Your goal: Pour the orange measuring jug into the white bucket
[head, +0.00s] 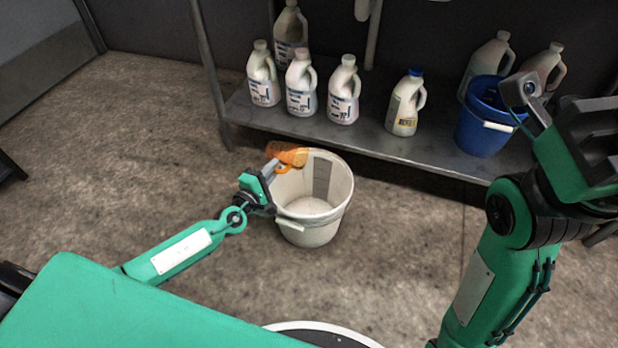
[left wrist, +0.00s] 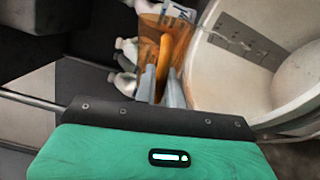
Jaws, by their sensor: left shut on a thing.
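The orange measuring jug (head: 289,154) is at the far left rim of the white bucket (head: 340,200), tilted well over on its side. My left gripper (head: 270,170) is shut on the jug's handle. In the left wrist view the orange jug (left wrist: 172,42) shows between and beyond the fingers (left wrist: 160,85), with the white bucket (left wrist: 215,75) just to its right. The bucket stands upright on the floor and its visible bottom looks pale and bare.
A low metal shelf (head: 375,140) behind the bucket holds several white bottles (head: 343,92) and a blue bucket (head: 480,130). A shelf post (head: 208,60) stands at its left end.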

